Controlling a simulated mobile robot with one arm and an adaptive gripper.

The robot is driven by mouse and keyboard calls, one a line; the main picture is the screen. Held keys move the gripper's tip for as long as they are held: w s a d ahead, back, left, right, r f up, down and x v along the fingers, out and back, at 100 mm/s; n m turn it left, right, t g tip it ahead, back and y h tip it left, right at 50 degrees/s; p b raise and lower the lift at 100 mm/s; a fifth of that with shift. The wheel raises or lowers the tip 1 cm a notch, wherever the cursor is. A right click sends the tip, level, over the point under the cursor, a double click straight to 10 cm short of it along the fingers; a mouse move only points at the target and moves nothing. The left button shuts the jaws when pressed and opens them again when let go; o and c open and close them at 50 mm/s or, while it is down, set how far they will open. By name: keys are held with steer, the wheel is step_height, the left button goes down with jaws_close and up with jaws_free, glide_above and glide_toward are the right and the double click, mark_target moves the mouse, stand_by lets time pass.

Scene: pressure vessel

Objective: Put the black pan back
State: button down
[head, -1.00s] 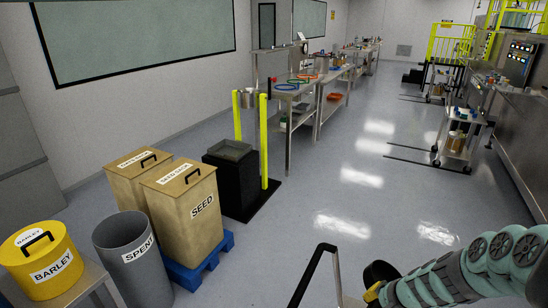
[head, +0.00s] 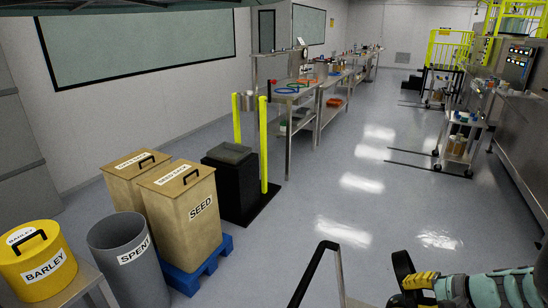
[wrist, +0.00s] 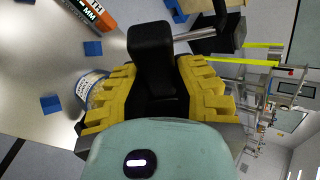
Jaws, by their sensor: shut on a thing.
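My gripper (head: 418,282) is at the lower right of the head view, its yellow fingers shut on a black thing that I take to be the black pan (head: 402,268). In the head view it shows as a dark curved edge standing upright left of the fingers. In the wrist view the pan (wrist: 152,55) shows as a black rounded block between the yellow fingers of my gripper (wrist: 158,98). The rest of it is hidden by the fingers.
A black handle on a metal frame (head: 313,268) stands left of my gripper. The SEED bin (head: 185,215), SPENT bin (head: 125,262) and yellow BARLEY bin (head: 38,262) stand at left. A black pedestal (head: 232,185) stands behind them. The middle floor is clear.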

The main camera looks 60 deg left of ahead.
steer(key=shift+w+d+r+m+g+y+b, duration=0.2)
steer(key=shift+w+d+g+y+b, duration=0.25)
steer(key=shift+b, duration=1.1)
steer(key=shift+w+d+r+m+g+y+b, duration=0.2)
steer(key=shift+w+d+y+b, duration=0.3)
steer(key=shift+b, duration=1)
steer(key=shift+d+r+y+b, duration=0.1)
steer(key=shift+r+y+b, duration=0.2)
steer(key=shift+b, duration=0.5)
steer(key=shift+w+g, duration=0.1)
steer(key=shift+g, duration=0.25)
